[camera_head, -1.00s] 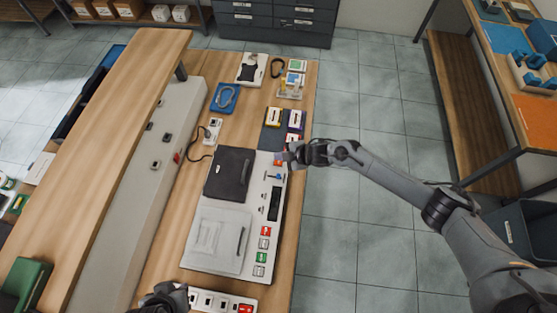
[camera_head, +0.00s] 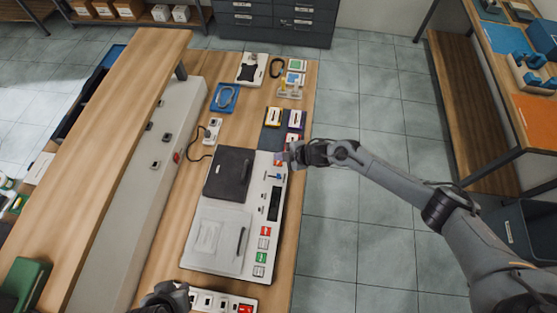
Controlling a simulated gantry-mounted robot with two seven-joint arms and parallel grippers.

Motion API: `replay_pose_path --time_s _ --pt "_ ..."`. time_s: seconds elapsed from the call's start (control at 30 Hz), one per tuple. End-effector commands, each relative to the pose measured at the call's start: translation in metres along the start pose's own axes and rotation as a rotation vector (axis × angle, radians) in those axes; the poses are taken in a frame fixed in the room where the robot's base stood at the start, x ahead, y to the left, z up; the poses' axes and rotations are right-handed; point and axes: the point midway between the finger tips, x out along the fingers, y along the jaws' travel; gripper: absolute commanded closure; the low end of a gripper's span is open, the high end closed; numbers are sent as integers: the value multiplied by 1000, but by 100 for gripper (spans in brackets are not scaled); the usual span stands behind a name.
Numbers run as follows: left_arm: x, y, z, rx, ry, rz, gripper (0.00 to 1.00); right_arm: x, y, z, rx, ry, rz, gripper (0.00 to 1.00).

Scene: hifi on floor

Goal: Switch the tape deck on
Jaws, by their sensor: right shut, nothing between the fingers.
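The tape deck (camera_head: 190,262) is a white unit lying on the wooden workbench, with a dark lid on its upper part and a pale lid on its lower part. Its right-hand strip carries a blue-and-orange control (camera_head: 276,177), a dark display (camera_head: 274,203) and red, white and green buttons (camera_head: 262,244). My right gripper (camera_head: 286,157) is shut and empty at the deck's upper right corner, over or beside the small controls there; contact cannot be told. My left gripper (camera_head: 180,290) is at the bottom edge, near a power strip; its fingers are not clear.
The power strip (camera_head: 222,301) with a red switch lies below the deck. Above the deck are several cassettes (camera_head: 273,116), a white socket block with a cable (camera_head: 212,131) and a blue tray (camera_head: 224,97). A raised wooden shelf (camera_head: 110,140) runs along the left.

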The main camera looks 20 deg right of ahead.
Motion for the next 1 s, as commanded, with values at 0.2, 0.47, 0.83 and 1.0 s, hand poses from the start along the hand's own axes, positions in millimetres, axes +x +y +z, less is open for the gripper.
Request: replay_pose_path --time_s 0.2,0.47,0.83,1.0 --pt "5 -2 2 8 -1 -6 79 5 -4 4 0 0 0 100" --pt "5 -2 2 9 -2 -7 79 5 -4 4 0 0 0 100" --pt "6 0 2 1 -1 -1 79 7 -5 5 0 0 0 100" --pt "8 1 2 -4 0 3 79 8 -6 6 0 0 0 100"
